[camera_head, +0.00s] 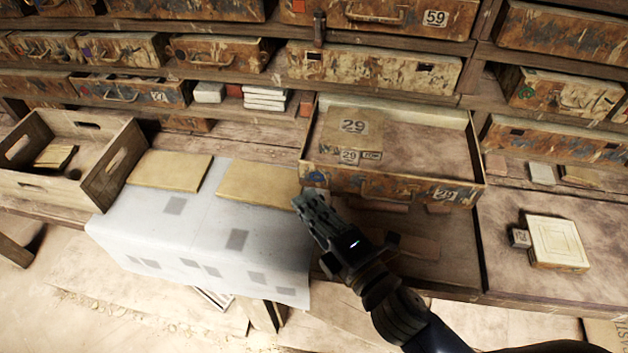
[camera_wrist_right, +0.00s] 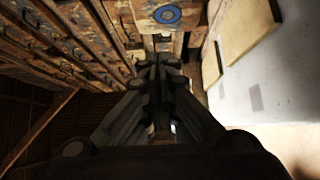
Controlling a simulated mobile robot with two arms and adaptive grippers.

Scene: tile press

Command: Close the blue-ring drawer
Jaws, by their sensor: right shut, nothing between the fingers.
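The open drawer (camera_head: 420,186) is a worn wooden box pulled out from the cabinet at the centre right. It has "29" on its front at the right end, and its left front end is close to my gripper. In the right wrist view a blue ring (camera_wrist_right: 167,14) marks a worn wooden front just ahead of my fingers. My right gripper (camera_head: 308,203) is shut and empty, just in front of the drawer's left front corner. It also shows in the right wrist view (camera_wrist_right: 163,62). I cannot tell whether it touches the front. My left gripper is not in view.
A block marked "29" (camera_head: 352,130) lies inside the drawer. A white cloth (camera_head: 200,235) with tan tiles (camera_head: 255,184) is to the left, beside a wooden crate (camera_head: 110,170). A pale square block (camera_head: 558,243) lies on the bench at the right.

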